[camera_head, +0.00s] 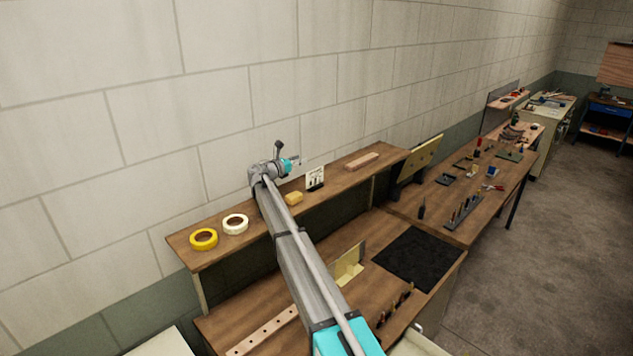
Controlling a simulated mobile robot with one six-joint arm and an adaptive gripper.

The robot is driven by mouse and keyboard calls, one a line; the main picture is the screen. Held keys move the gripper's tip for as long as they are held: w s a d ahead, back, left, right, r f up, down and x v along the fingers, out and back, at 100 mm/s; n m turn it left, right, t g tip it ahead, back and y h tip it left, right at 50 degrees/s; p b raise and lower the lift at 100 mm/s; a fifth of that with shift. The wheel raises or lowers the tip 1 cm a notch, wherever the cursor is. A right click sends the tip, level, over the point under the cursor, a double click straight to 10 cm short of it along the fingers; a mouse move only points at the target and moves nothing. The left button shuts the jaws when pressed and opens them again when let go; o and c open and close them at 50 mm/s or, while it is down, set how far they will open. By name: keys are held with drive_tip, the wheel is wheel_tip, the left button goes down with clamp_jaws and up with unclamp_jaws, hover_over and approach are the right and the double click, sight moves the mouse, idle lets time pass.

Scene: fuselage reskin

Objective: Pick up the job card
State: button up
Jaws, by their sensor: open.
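The card that looks like the job card (315,176) is small and white with dark markings. It stands upright in a small dark holder (316,187) on the raised wooden shelf, near the wall. My gripper (298,161) is small in the picture, a little above and to the left of the card, in front of the wall. It appears open and empty, apart from the card. My arm crosses the shelf and hides part of it.
On the shelf (345,174), a yellow block (294,198) lies left of the card, with a wooden bar (361,161) to the right. A yellow tape roll (203,239) and a white tape roll (236,224) lie left. A black mat (418,255) covers part of the bench below.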

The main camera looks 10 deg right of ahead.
sight(314, 186)
drive_tip(key=shift+d+f, duration=0.15)
drive_tip(key=shift+f, duration=0.05)
wheel_tip(314, 186, down, 8)
drive_tip(key=b, duration=0.8)
drive_tip(key=shift+x, duration=0.9)
drive_tip(key=shift+w+d+r, duration=0.15)
drive_tip(key=shift+w+d, duration=0.1)
drive_tip(key=shift+d, duration=0.1)
drive_tip(key=shift+w+d, duration=0.1)
drive_tip(key=shift+x, duration=2.4)
